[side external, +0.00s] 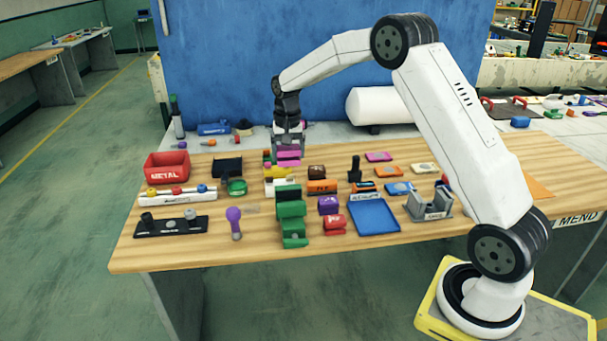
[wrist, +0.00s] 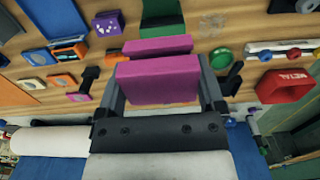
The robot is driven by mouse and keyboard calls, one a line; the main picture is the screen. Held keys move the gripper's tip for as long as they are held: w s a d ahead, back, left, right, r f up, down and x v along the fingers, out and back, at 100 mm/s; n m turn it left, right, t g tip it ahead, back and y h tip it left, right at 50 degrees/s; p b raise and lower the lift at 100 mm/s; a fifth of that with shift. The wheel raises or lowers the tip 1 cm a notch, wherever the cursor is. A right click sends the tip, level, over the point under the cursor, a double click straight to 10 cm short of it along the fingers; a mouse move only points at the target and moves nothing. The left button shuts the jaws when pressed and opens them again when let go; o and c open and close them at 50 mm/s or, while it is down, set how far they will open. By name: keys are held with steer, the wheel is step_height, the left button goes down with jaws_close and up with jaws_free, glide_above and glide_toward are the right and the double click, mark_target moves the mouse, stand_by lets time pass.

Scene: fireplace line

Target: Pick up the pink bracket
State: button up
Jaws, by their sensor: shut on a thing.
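The pink bracket (wrist: 157,80) fills the middle of the wrist view as two parallel magenta slabs. In the side view the bracket (side external: 289,154) sits directly under my gripper (side external: 288,143), near the back of the wooden table. My gripper in the wrist view (wrist: 160,70) has one dark finger on each side of the bracket and is shut on it. The bracket is close to the tabletop. I cannot tell whether its underside touches the wood. The fingers hide part of its ends.
A red METAL bin (side external: 167,166) stands left, near a black block (side external: 227,167). Green stepped blocks (side external: 292,225) stand in front of the gripper. Small orange, purple and red parts crowd its right. A blue tray (side external: 374,216) lies front right. A blue partition (side external: 240,60) rises behind.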

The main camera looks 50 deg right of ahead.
steer(key=shift+r, duration=1.8)
